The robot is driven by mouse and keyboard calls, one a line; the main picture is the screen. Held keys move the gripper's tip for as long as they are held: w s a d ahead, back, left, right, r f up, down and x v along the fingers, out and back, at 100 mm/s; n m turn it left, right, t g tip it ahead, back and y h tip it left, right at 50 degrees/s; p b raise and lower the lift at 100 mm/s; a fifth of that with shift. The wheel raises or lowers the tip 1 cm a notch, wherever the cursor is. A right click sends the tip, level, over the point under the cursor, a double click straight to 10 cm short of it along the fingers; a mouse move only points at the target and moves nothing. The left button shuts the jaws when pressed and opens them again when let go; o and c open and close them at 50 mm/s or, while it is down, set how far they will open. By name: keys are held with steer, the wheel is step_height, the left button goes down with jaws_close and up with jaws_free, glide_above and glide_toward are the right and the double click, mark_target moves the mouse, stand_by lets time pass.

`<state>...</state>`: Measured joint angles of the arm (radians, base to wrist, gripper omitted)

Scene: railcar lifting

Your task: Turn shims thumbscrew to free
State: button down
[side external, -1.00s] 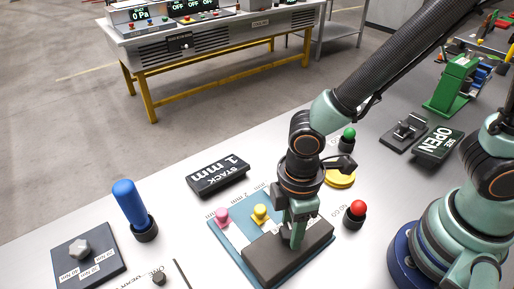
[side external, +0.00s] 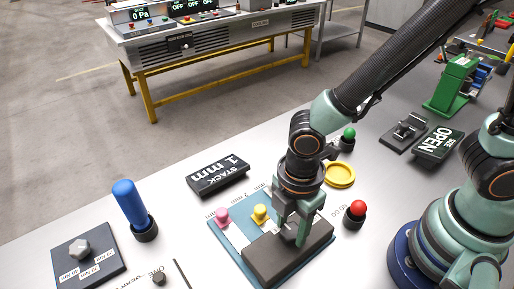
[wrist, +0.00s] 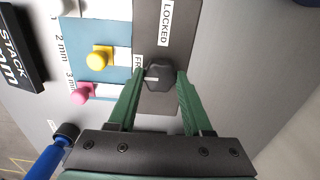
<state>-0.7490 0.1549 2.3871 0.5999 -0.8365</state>
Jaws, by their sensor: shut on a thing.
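The shims thumbscrew (wrist: 160,76) is a dark faceted knob on a dark grey block (side external: 262,258). A white mark on the knob points left in the wrist view, near a partly hidden label starting "FR" (wrist: 138,62). A "LOCKED" label (wrist: 166,24) is on the block above the knob. My gripper (wrist: 158,76) is shut on the thumbscrew, one finger on each side. In the side view my gripper (side external: 299,238) points down at the block and hides the knob.
Pink (side external: 222,216) and yellow (side external: 260,212) knobs stand on the blue plate (side external: 216,234) beside the block. A red button (side external: 357,209) and yellow ring (side external: 340,175) are close on the right. A "STACK 1 mm" display (side external: 218,176) and blue handle (side external: 131,204) stand to the left.

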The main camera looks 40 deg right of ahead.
mark_target(291, 231)
steer(key=shift+c, duration=1.6)
jaws_free()
step_height(291, 231, up, 12)
steer(key=w+d+r+m+t, duration=0.2)
steer(key=d+m, duration=0.4)
steer(key=w+d+r+m+t, duration=0.1)
steer(key=w+d+r+m, duration=0.1)
steer(key=d+m, duration=0.4)
steer(key=w+d+r+m+t, duration=0.2)
steer(key=w+d+m, duration=0.1)
steer(key=d+m, duration=0.3)
steer(key=shift+d+r+t, duration=0.25)
steer(key=shift+d+t, duration=0.05)
steer(key=shift+d, duration=0.75)
